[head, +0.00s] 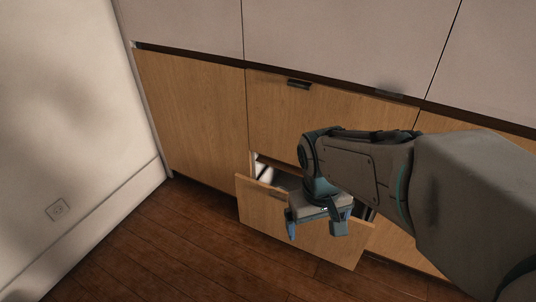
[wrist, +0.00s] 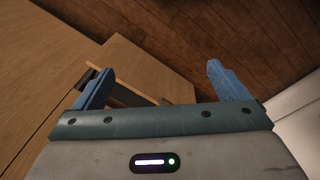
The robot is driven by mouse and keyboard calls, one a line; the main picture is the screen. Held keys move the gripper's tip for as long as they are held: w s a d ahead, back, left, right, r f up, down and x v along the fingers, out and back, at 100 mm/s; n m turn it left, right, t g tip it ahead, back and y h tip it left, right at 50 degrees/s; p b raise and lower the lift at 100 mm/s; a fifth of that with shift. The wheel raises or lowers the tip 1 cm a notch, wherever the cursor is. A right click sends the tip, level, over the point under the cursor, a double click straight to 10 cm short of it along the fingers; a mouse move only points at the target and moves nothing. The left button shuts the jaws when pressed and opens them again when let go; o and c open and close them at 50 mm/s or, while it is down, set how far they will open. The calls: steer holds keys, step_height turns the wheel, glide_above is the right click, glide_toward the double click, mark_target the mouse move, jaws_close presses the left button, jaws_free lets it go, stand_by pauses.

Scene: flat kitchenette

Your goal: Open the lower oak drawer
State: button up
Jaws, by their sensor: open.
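The lower oak drawer (head: 262,208) stands partly open below the upper oak front, with its front panel pulled out from the cabinet and some of its inside showing. My gripper (head: 315,228) is over the drawer front in the head view, pointing down, with its blue fingers apart and nothing seen between them. The gripper and wrist hide part of the drawer's top edge and most of its handle area. In the wrist view the open gripper (wrist: 160,72) has an oak panel (wrist: 138,70) between and beyond its fingers; I cannot tell whether a finger touches it.
The upper oak front (head: 285,125) is shut and has a dark handle (head: 299,84). An oak door (head: 195,115) is shut at the left. A pale wall (head: 70,110) with a socket (head: 58,210) bounds the left. The wooden floor (head: 170,250) in front is clear.

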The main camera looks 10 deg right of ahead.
steer(key=w+d+f+n+g+h+b, duration=0.25)
steer(key=w+f+n+h, duration=0.35)
steer(key=f, duration=0.3)
steer(key=n+t+h+b, duration=0.4)
steer(key=n+t, duration=1.3)
steer(key=n, duration=0.5)
glide_toward(277, 197)
steer(key=b+x, duration=0.2)
steer(key=x, duration=0.6)
steer(key=shift+w+d+r+b, duration=0.15)
steer(key=shift+w+d+b, duration=0.1)
steer(key=shift+b, duration=0.15)
steer(key=shift+s, duration=0.15)
steer(key=c, duration=1.4)
